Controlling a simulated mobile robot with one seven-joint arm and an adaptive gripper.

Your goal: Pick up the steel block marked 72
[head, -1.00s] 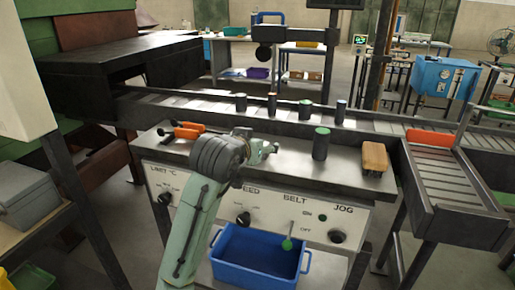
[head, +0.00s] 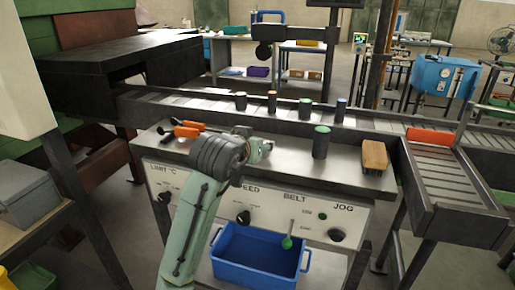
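Several dark upright cylinders are in the head view; no number is legible on any, so I cannot tell which is the block marked 72. One green-topped cylinder (head: 321,143) stands on the steel bench top, to the right of my gripper and apart from it. The others stand in a row on the conveyor behind: a far-left cylinder (head: 240,102), an orange-topped cylinder (head: 272,104), a green-topped cylinder (head: 305,110) and a right-hand cylinder (head: 340,111). My gripper (head: 266,148) is above the bench, small and partly hidden by my wrist; its opening is unclear.
Orange-handled tongs (head: 187,130) lie on the bench left of my wrist. The conveyor (head: 200,106) runs behind, with an orange bar (head: 429,137) at the right. A blue bin (head: 255,255) is below the control panel.

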